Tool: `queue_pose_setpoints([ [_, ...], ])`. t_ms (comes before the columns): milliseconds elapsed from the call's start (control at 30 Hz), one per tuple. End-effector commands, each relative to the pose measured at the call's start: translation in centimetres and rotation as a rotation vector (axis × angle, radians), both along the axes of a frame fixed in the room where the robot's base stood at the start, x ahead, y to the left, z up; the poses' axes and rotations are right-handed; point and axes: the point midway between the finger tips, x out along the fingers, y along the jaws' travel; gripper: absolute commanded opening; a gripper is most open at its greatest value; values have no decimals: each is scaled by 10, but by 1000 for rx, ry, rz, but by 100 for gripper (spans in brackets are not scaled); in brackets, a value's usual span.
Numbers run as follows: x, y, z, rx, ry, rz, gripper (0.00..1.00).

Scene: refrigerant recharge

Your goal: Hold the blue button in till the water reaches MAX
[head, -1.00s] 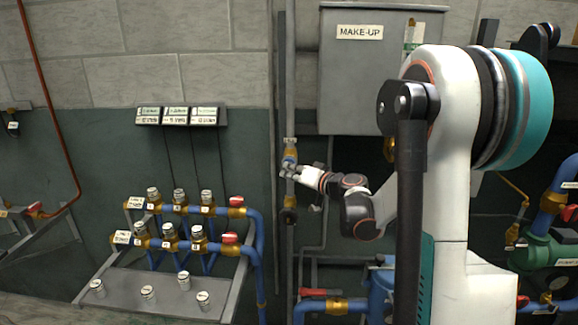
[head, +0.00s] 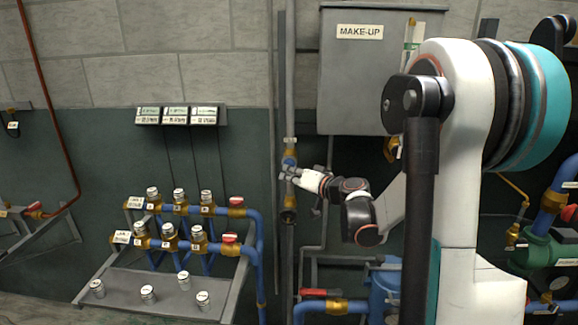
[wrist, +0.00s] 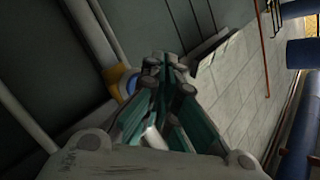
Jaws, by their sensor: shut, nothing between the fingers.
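A blue part on a brass fitting (head: 290,155), which may be the blue button, sits on the vertical grey pipe below and left of the MAKE-UP tank (head: 350,85). The brass fitting and blue part (wrist: 128,84) also show in the wrist view, partly behind the fingers. My gripper (head: 285,173) is shut and empty, its tips at the pipe just below the blue part. In the wrist view my gripper (wrist: 168,64) overlaps the fitting's right side. I cannot tell whether it touches or presses the button. A narrow gauge (head: 411,37) shows on the tank; its water level and MAX mark are unreadable.
A rack of brass valves (head: 170,236) with red handles stands left, below three small displays (head: 176,115). A red-handled valve (head: 325,306) is below my gripper. Blue pipes and a green pump (head: 545,248) are at right.

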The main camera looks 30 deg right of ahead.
Motion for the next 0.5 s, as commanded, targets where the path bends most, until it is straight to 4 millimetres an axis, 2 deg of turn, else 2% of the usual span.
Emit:
queue_pose_setpoints([
  [167,-3,2,0,0,0,0,0],
  [500,-27,18,0,0,0,0,0],
])
